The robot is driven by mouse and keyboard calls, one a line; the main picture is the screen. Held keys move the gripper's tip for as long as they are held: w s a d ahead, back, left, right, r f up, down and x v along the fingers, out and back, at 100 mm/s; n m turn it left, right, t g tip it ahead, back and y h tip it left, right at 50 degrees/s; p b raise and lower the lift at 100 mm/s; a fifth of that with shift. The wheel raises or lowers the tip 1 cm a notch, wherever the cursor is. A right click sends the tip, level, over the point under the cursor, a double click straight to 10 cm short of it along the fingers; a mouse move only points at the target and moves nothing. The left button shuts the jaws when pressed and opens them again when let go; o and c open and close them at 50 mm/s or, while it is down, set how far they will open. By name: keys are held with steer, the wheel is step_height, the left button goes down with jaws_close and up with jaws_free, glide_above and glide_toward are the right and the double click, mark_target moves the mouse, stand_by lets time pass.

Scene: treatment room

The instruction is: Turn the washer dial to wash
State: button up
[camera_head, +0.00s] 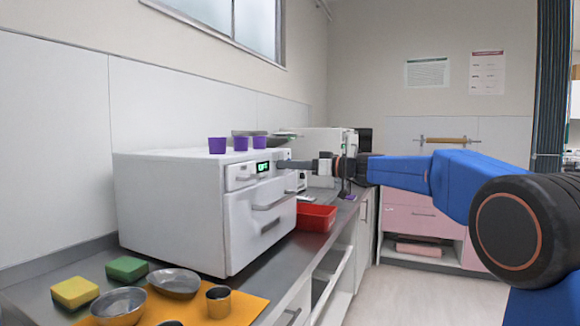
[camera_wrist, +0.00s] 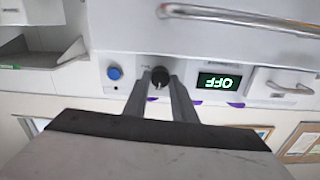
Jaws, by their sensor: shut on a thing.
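The white washer (camera_head: 180,200) stands on the grey counter with its front facing right. Its green display (camera_head: 263,167) is lit; in the wrist view the display (camera_wrist: 219,81) appears upside down and reads OFF. The dark round dial (camera_wrist: 159,76) sits beside the display, with a blue button (camera_wrist: 115,73) on its other side. My gripper (camera_wrist: 159,84) has its two fingers on either side of the dial, shut on it. In the head view my gripper (camera_head: 284,164) reaches the washer's front panel from the right and hides the dial.
Several purple cups (camera_head: 217,145) stand on the washer. A red bin (camera_head: 316,217) is on the counter beyond it. An orange mat (camera_head: 250,306) with metal bowls (camera_head: 174,282), a metal cup (camera_head: 218,302) and sponges (camera_head: 127,268) nearby lies in front. Washer handles (camera_head: 272,201) stick out below the panel.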

steer(key=m, duration=0.5)
steer(key=shift+w+m, duration=0.1)
steer(key=shift+m, duration=0.3)
steer(key=m, duration=0.5)
steer(key=shift+d+f, duration=0.1)
stand_by(0.3)
steer(key=o, duration=1)
